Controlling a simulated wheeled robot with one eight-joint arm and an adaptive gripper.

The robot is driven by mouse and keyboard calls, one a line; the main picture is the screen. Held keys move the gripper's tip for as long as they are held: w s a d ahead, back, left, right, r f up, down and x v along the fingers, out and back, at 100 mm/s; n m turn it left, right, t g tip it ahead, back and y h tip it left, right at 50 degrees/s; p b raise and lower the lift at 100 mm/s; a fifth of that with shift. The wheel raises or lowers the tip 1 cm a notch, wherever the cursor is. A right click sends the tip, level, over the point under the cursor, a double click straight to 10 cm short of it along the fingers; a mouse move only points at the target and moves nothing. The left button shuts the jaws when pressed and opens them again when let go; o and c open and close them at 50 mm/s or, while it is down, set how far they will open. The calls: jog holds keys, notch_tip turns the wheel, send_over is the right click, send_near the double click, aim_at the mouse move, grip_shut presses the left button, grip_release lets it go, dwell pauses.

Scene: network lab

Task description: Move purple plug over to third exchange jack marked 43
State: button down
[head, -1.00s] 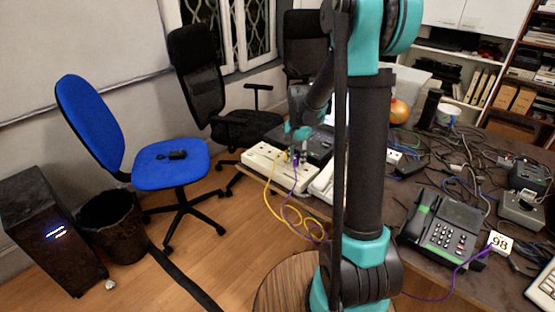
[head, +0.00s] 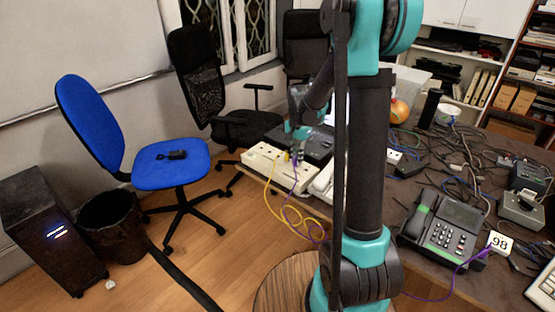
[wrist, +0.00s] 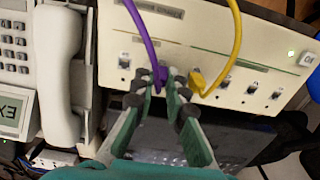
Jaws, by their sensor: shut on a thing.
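My gripper (wrist: 172,84) is shut on the purple plug (wrist: 161,76), at the jack row on the near face of the pale exchange box (wrist: 180,35). The purple cable rises from the plug in the wrist view. A yellow plug (wrist: 198,82) sits just right of it. Free jacks show to the left (wrist: 124,60) and further right. I cannot tell whether the purple plug is seated or just in front of its jack, because the fingers cover the spot. The jack numbers are not readable. In the head view, the exchange box (head: 262,163) lies at the table's left edge, beneath my gripper (head: 293,158).
A white telephone handset (wrist: 60,75) lies close left of my gripper. A dark device (wrist: 195,135) lies below the box. Tangled cables cover the right of the table.

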jog(key=shift+r, duration=0.1)
dwell(0.3)
jog(key=shift+r, duration=2.05)
jog(key=c, duration=2.2)
grip_release()
grip_shut()
send_near(278, 158)
jog(key=shift+w+f, duration=0.25)
jog(key=shift+f, duration=0.85)
jog(key=shift+w+f, duration=0.25)
jog(key=shift+f, duration=0.8)
